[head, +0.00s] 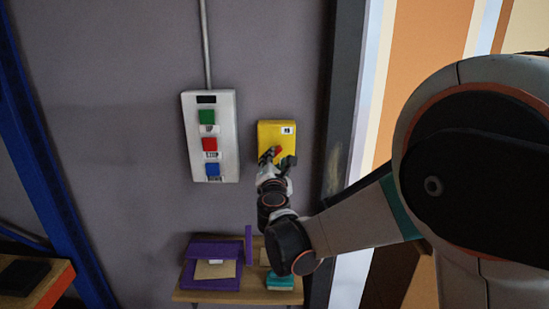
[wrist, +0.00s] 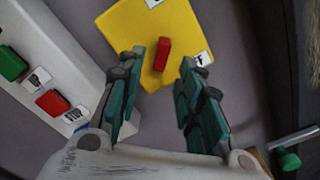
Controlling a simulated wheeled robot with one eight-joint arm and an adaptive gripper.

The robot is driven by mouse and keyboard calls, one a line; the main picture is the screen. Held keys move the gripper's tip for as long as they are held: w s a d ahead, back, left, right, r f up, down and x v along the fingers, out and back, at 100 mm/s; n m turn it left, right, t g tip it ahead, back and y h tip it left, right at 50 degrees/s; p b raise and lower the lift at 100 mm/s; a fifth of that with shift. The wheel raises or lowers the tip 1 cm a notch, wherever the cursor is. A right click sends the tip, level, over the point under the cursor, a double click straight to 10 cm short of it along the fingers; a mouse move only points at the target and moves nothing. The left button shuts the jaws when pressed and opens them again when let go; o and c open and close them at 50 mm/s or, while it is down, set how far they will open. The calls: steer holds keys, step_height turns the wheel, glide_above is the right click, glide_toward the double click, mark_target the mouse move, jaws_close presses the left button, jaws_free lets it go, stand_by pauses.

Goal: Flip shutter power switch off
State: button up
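The shutter power switch is a yellow box (head: 275,131) on the grey wall with a small red lever (head: 277,150). In the wrist view the yellow box (wrist: 128,28) fills the upper middle, with its red lever (wrist: 162,54) standing out from the face. White labels sit at its top and right edge; I cannot read them. My gripper (head: 277,160) is in front of the lower part of the box. In the wrist view my gripper (wrist: 162,63) is open, with its two teal-and-dark fingers apart on either side of the lever. I see no contact with the lever.
A white panel (head: 222,104) with green, red and blue buttons hangs left of the yellow box. Below is a wooden shelf (head: 210,296) with a purple holder (head: 201,249) and a teal item (head: 279,283). A dark door frame (head: 340,110) stands close on the right.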

steer(key=s, duration=0.7)
steer(key=shift+s, duration=0.4)
